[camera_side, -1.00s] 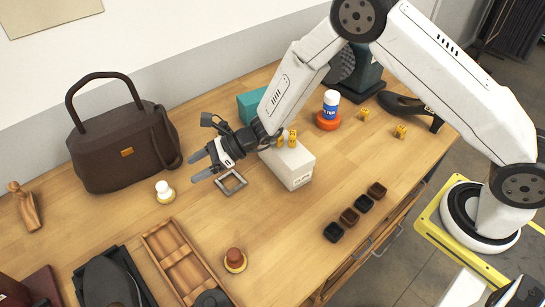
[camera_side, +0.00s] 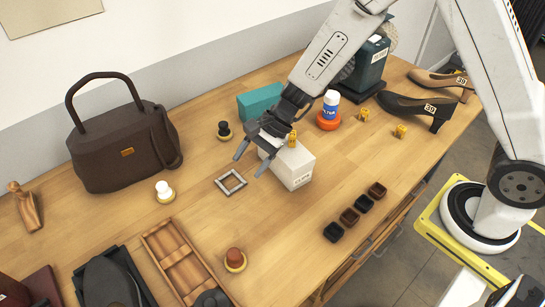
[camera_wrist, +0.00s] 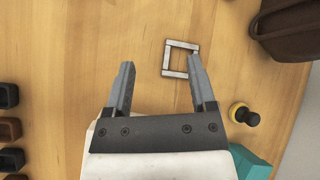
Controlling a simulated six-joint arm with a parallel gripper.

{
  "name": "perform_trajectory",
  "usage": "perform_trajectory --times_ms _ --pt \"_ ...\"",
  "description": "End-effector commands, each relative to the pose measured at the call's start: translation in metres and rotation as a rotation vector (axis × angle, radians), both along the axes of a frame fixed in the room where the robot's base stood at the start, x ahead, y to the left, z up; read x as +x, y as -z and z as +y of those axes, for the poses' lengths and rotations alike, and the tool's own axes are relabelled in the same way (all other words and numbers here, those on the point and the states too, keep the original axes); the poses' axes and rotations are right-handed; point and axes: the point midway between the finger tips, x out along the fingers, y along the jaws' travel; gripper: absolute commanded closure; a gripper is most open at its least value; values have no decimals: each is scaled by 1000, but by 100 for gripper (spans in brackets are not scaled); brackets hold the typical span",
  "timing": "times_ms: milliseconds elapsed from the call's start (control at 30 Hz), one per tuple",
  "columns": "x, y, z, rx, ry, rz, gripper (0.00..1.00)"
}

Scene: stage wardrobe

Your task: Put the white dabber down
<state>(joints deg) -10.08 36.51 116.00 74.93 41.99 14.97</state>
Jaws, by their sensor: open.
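The white dabber (camera_side: 163,189), a white knob on a yellow round base, stands upright on the wooden table in front of the brown handbag. It is apart from my gripper and does not show in the wrist view. My gripper (camera_side: 249,166) is open and empty, to the right of the white dabber. It hangs above the table beside the white box and near the grey square frame.
The square frame (camera_side: 231,182) lies flat near my fingers. The white box (camera_side: 297,168) carries yellow tags (camera_side: 292,139). A black dabber (camera_side: 224,130) stands behind, by a teal box (camera_side: 259,103). A brown dabber (camera_side: 235,258) and a wooden tray (camera_side: 170,254) are in front. Small dark cups stand right.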

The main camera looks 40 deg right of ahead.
Motion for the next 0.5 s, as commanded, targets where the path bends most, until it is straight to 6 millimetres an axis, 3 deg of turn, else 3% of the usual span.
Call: perform_trajectory --times_ms 500 --pt "-70 -29 -103 -435 -514 -284 28"
